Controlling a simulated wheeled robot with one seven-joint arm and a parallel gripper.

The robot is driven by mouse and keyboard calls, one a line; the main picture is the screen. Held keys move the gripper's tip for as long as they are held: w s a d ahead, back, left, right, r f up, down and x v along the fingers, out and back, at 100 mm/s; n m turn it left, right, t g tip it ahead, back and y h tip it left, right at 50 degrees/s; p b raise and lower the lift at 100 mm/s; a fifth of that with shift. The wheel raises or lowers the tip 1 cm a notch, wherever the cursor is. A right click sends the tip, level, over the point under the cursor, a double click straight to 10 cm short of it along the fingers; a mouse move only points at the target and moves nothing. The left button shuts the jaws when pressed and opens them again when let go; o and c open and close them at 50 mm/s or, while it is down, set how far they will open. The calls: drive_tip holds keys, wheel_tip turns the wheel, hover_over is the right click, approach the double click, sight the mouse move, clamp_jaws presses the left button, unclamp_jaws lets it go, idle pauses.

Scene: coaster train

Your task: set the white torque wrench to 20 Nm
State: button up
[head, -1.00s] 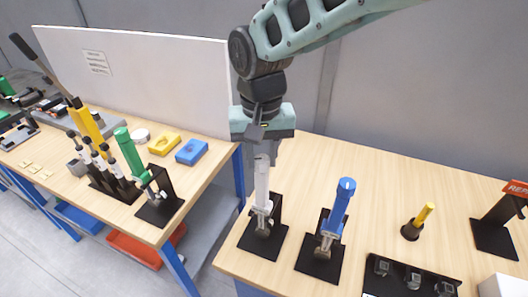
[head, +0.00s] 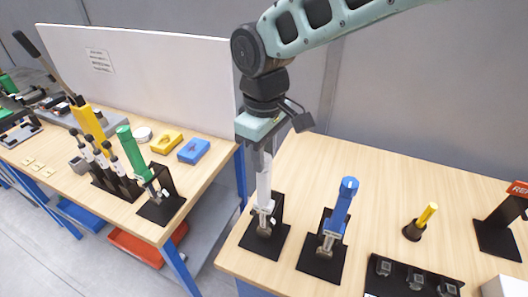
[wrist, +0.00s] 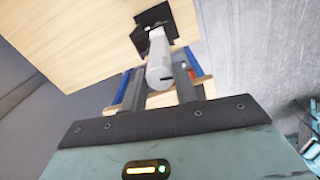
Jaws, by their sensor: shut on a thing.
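The white torque wrench (head: 264,190) stands upright in a black stand (head: 264,240) near the left end of the right-hand bench. My gripper (head: 262,160) comes down from above and is shut on the upper end of the white wrench's handle. In the wrist view the white wrench (wrist: 159,62) lies between my two fingers (wrist: 163,85), its end showing a small dark mark. The scale on the wrench is too small to read.
A blue torque wrench (head: 339,210) stands in its own stand just to the right. A yellow-handled tool (head: 426,214) and a black rack of sockets (head: 412,280) are farther right. A green wrench (head: 131,152) stands on the left bench. The bench behind the wrenches is clear.

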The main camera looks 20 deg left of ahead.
drive_tip(key=shift+r+n, duration=0.1)
drive_tip(key=shift+n, duration=0.7)
drive_tip(key=o, duration=1)
wheel_tip(320, 180, up, 17)
drive_tip(key=b, duration=0.3)
drive_tip(key=shift+r+b, duration=0.15)
drive_tip(key=shift+b, duration=0.15)
drive_tip(key=s+d+f+m+b, duration=0.2)
drive_tip(key=s+d+f, duration=0.3)
drive_tip(key=d+f, duration=0.3)
drive_tip(key=s+d+f+m+b, duration=0.2)
drive_tip(key=s+d+f+m, duration=0.2)
drive_tip(key=s+d+f, duration=0.2)
drive_tip(key=s+d+f+m+b, duration=0.2)
drive_tip(key=s+d+f, duration=0.3)
drive_tip(key=d+f, duration=0.5)
drive_tip(key=shift+s+d+f+m+y, duration=0.1)
drive_tip(key=shift+s+d+m, duration=0.05)
drive_tip(key=shift+d, duration=0.55)
drive_tip(key=shift+s+d+f+m+y, duration=0.1)
drive_tip(key=shift+d+m, duration=0.1)
drive_tip(key=shift+d, duration=0.45)
drive_tip(key=shift+s+d+f+m+y, duration=0.1)
drive_tip(key=shift+s+d+m, duration=0.05)
drive_tip(key=shift+d, duration=0.55)
